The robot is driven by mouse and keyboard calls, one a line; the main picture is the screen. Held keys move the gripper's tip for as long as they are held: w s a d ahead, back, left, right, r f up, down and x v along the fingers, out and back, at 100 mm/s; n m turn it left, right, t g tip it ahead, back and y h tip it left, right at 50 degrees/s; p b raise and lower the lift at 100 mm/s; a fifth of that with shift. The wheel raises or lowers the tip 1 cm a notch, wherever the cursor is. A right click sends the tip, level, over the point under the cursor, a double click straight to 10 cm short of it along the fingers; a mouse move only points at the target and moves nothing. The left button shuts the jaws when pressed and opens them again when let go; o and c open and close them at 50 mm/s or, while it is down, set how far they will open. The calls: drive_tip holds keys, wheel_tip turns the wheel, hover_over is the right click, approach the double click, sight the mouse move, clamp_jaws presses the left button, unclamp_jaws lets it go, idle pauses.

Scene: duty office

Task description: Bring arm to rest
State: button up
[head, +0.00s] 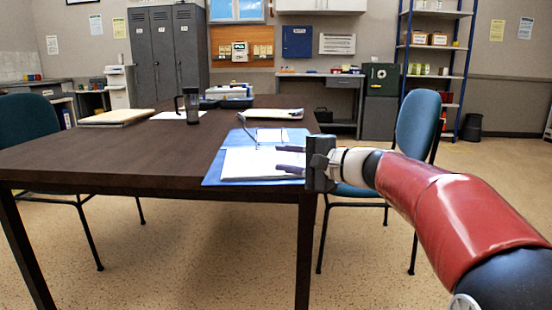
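My gripper (279,158) is at the end of my red arm, which reaches in from the lower right. Its two fingers point left and are spread apart, with no object seen between them. The fingers show in front of a blue folder (213,172) with white paper on the right end of the dark table (130,160). I cannot tell whether they touch the folder or hover above it.
Blue chairs stand right (417,125) and left (27,119). Floor is clear at the right.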

drive_tip(key=s+d+f+n+g+h+p, duration=0.1)
drive_tip(key=s+d+f+n+h+p, duration=0.1)
drive_tip(key=s, duration=0.8)
drive_tip(key=s+d+f+n+g+h+p, duration=0.1)
drive_tip(key=s+d+f+n+h+p, duration=0.2)
drive_tip(key=s+d+f+h, duration=0.3)
drive_tip(key=s+d+f+n+g+h+p, duration=0.1)
drive_tip(key=s+d+f+h+p, duration=0.3)
drive_tip(key=s, duration=1.2)
drive_tip(key=d+f+n+h, duration=0.1)
drive_tip(key=d+h, duration=0.1)
drive_tip(key=d, duration=0.1)
drive_tip(key=shift+n+p, duration=0.3)
drive_tip(key=shift+p, duration=0.05)
drive_tip(key=shift+s, duration=0.1)
drive_tip(key=shift+c, duration=0.2)
